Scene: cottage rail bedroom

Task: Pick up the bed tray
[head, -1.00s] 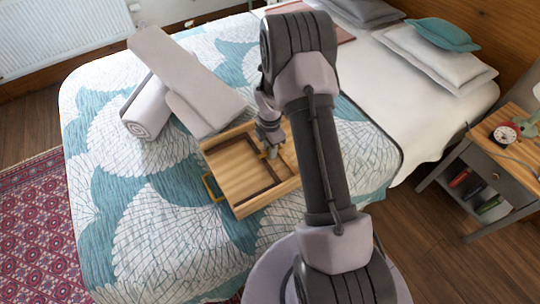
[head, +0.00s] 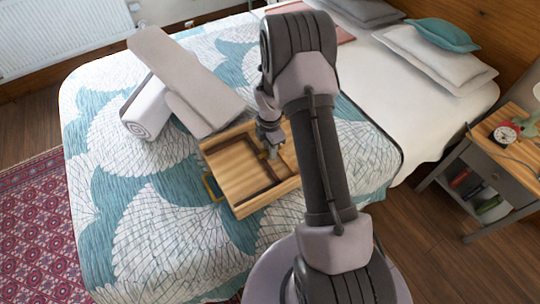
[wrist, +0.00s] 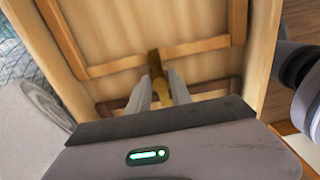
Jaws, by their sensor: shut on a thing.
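The bed tray (head: 226,178) is a light wooden tray with a brown inner frame and a brass handle on its left end. It lies on the bed, left of my arm. My gripper (head: 272,151) reaches down over its right part. In the wrist view the tray (wrist: 115,30) fills most of the picture, and my gripper (wrist: 158,88) is shut on a brass-coloured part of it between the two fingers. The right end of the tray is partly hidden behind my arm in the head view.
The tray is on a bed with a teal and white patterned quilt (head: 180,225). Grey folded textiles (head: 185,80) and a rolled one (head: 147,110) lie just behind it. A nightstand (head: 500,160) with a clock stands at the right. Pillows (head: 435,55) lie at the back right.

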